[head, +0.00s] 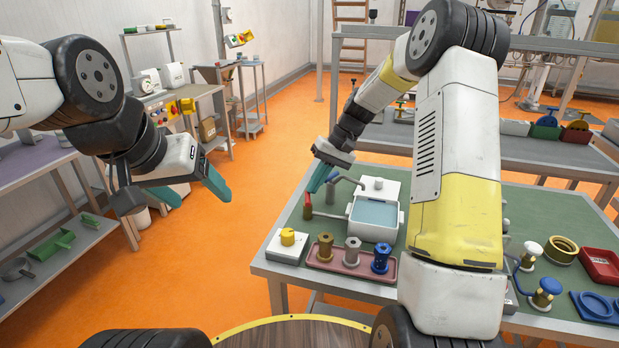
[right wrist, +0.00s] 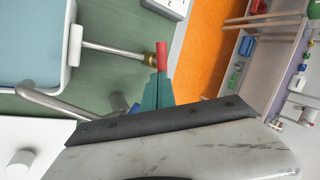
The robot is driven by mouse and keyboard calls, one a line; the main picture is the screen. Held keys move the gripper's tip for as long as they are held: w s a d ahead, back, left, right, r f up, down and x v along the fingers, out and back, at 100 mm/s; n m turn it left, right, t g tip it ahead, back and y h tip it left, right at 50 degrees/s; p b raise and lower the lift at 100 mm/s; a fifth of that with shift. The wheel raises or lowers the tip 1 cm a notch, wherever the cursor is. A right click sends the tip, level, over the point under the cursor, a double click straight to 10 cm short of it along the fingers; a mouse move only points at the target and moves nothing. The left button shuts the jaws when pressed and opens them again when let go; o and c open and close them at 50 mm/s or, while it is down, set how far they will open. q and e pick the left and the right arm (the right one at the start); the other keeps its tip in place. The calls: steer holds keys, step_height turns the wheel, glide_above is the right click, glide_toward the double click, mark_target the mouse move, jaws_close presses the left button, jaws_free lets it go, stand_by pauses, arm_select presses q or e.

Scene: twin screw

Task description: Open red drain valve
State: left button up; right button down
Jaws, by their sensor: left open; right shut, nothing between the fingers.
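The red drain valve handle (head: 307,206) stands at the end of a short pipe from the left side of a white basin (head: 376,228) holding bluish water. In the right wrist view the red handle (right wrist: 162,55) sits beside a brass fitting (right wrist: 149,60) on that pipe. My right gripper (head: 317,184) is shut and empty, its teal fingers just above the handle. In the right wrist view its fingertips (right wrist: 161,78) meet the handle's end; I cannot tell if they touch. My left gripper (head: 194,192) is open and empty, well left of the green-topped table (head: 338,276).
A bent grey pipe (head: 349,182) rises behind the basin. Orange floor lies open left of the table.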

steer(key=shift+w+a+f+n+g+h, duration=0.1)
steer(key=shift+a+n+g+h, duration=0.25)
steer(key=shift+n, duration=0.55)
steer(key=shift+w+a+r+n+g+h, duration=0.15)
steer(key=shift+n+g, duration=0.3)
steer(key=shift+n, duration=0.45)
steer(key=shift+w+a+f+n+g+h, duration=0.15)
steer(key=shift+n+g, duration=0.25)
steer(key=shift+n, duration=0.5)
steer(key=shift+a+n+g+h, duration=0.25)
steer(key=shift+n+g+h, duration=0.05)
steer(key=shift+n, duration=0.6)
steer(key=shift+a+n+g+h, duration=0.3)
steer(key=shift+n+h, duration=0.05)
steer(key=shift+n, duration=0.55)
steer(key=shift+a+n+g+h, duration=0.25)
steer(key=shift+n+g+h, duration=0.05)
steer(key=shift+n, duration=0.6)
steer(key=shift+a, duration=0.1)
stand_by(0.9)
